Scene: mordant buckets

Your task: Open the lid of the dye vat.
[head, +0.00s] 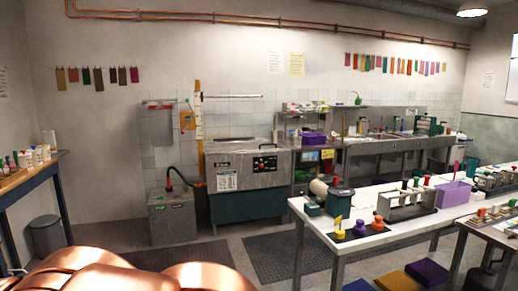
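The dye vat (246,170) stands against the back wall, left of the picture's middle. It is a steel box with a dark control panel, a white notice on its front and a dark green base (240,207). My gripper is not in view. Rounded copper-coloured parts of mine fill the bottom left and stand well apart from the vat.
A grey tank (171,216) with a hose stands left of the vat. A long white worktable (375,238) with tools reaches in from the right. Dark mats (275,259) lie on the floor before the vat. A bin (46,236) stands at left. Floor between is open.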

